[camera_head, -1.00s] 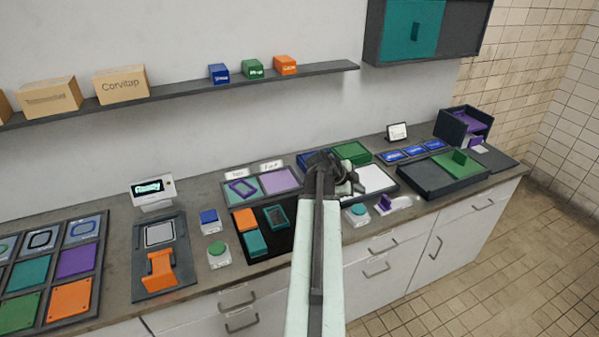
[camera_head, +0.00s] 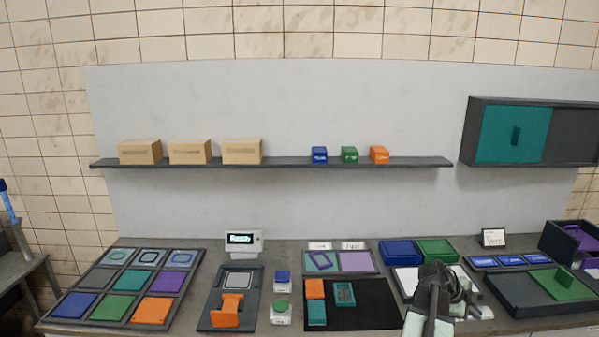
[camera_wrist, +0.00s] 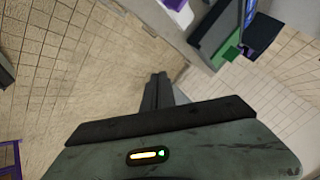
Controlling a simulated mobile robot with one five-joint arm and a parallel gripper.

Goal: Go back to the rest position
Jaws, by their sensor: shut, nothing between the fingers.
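My gripper (camera_head: 444,283) shows at the lower right of the head view, in front of the counter and over the white tray's area. In the wrist view my gripper (camera_wrist: 158,88) has its dark fingers together with nothing between them. They point out over the tiled floor (camera_wrist: 95,60). The counter's edge with a green and a dark item (camera_wrist: 228,50) shows at the upper right of the wrist view.
The counter holds a panel of coloured tiles (camera_head: 74,304), an orange clamp fixture (camera_head: 227,310), a black mat (camera_head: 372,316) and a dark tray (camera_head: 507,294). A shelf (camera_head: 285,163) with boxes and a teal-doored cabinet (camera_head: 514,133) hang above.

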